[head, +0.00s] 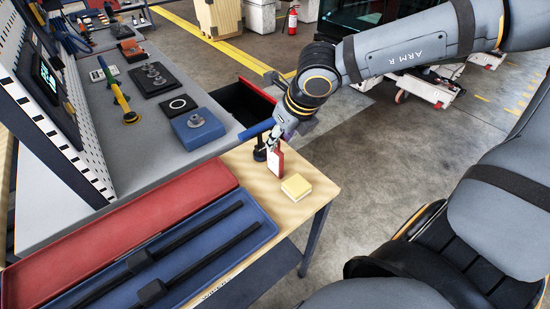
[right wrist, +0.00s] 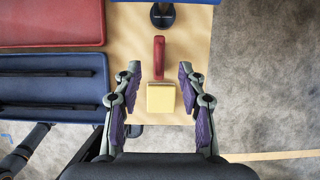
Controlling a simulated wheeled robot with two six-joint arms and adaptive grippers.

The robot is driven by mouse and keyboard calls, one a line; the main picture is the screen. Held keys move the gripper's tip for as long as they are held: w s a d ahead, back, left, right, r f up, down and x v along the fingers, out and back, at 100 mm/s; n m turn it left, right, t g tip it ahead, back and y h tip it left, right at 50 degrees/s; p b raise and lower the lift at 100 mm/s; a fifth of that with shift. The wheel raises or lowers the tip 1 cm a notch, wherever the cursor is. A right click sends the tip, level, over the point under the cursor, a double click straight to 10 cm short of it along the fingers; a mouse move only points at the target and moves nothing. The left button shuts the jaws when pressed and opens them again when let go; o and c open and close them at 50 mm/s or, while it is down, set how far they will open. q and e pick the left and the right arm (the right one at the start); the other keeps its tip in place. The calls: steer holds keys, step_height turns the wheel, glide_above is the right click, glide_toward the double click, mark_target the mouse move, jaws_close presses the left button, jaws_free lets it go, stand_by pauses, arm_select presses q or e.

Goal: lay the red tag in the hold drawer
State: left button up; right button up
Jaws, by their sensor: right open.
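In the head view my right gripper (head: 273,143) is at the tag's top and partly hidden. An open drawer (head: 258,90) with a red edge and dark inside lies beyond the tag. My left gripper is out of view.
A black stand (head: 259,153) is just left of the tag. An open red and blue case (head: 262,212) with two black bars fills the table's left. A grey bench (head: 85,165) behind holds a blue block (head: 198,127) and other parts.

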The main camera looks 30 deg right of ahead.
mark_target(276, 150)
steer(key=x, duration=0.4)
steer(key=shift+s, duration=0.1)
steer(key=shift+w+a+f, duration=0.15)
steer(key=shift+w+f, duration=0.05)
steer(key=shift+f, duration=0.05)
steer(key=shift+s, duration=0.15)
steer(key=shift+c, duration=0.5)
jaws_close()
